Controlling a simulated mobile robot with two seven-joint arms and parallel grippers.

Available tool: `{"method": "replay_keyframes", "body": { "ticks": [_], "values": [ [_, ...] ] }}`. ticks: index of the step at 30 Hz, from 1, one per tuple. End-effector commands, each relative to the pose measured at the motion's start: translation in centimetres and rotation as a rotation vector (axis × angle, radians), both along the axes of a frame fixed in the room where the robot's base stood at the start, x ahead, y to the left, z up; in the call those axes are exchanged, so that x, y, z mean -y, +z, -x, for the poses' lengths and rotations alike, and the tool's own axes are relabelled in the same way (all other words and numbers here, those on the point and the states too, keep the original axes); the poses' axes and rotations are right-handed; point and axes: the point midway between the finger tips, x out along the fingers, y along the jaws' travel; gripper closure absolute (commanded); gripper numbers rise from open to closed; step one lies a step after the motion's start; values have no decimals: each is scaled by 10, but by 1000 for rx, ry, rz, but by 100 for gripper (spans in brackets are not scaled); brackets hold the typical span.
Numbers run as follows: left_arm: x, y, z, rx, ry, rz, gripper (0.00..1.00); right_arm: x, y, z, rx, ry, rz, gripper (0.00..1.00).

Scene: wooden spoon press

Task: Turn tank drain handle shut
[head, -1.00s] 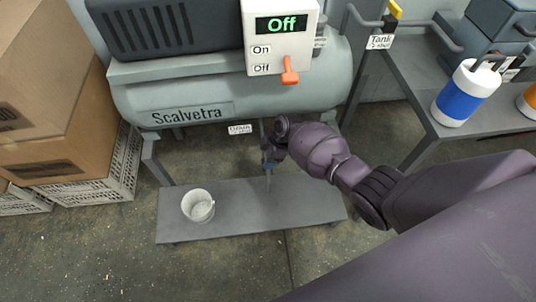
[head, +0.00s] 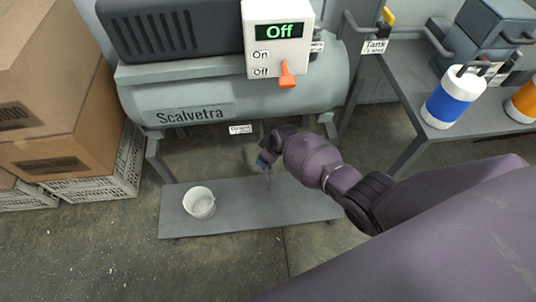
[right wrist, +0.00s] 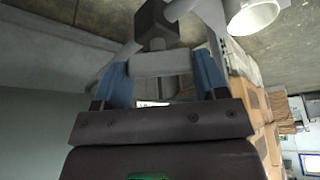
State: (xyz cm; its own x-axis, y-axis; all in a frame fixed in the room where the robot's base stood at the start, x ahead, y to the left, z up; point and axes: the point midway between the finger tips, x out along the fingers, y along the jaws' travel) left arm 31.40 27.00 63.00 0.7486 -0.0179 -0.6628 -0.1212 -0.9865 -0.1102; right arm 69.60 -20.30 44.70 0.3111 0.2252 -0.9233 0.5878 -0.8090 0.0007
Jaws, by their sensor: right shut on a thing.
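The grey tank (head: 215,100) marked "Scalvetra" stands over a low grey platform. A white drain tag (head: 241,129) hangs under its belly, with the thin drain pipe (head: 262,131) beside it. My right gripper (head: 264,162) is below the tank next to this pipe; my own wrist hides most of the handle in the head view. In the right wrist view, the blue fingers of my right gripper (right wrist: 160,72) are shut on the pale grey drain handle (right wrist: 158,62). A dark valve block (right wrist: 153,25) is just beyond it. My left gripper is not in view.
A white bucket (head: 199,202) stands on the low platform (head: 240,213), left of my gripper. Cardboard boxes (head: 60,80) are stacked at the left. A control box (head: 278,40) reading "Off" is above. A side table (head: 400,100) holds a blue-and-white canister (head: 453,98).

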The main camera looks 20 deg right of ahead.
Motion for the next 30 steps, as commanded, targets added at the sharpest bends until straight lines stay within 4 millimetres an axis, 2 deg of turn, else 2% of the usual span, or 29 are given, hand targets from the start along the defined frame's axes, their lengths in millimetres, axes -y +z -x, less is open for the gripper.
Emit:
{"method": "replay_keyframes", "body": {
  "ticks": [18, 30],
  "values": [
    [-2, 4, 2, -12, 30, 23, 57, -3, 0, 2, -4, -576, 1, 58],
    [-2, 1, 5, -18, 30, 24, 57, -3, -2, 2, -5, -841, 1, 58]
  ]
}}
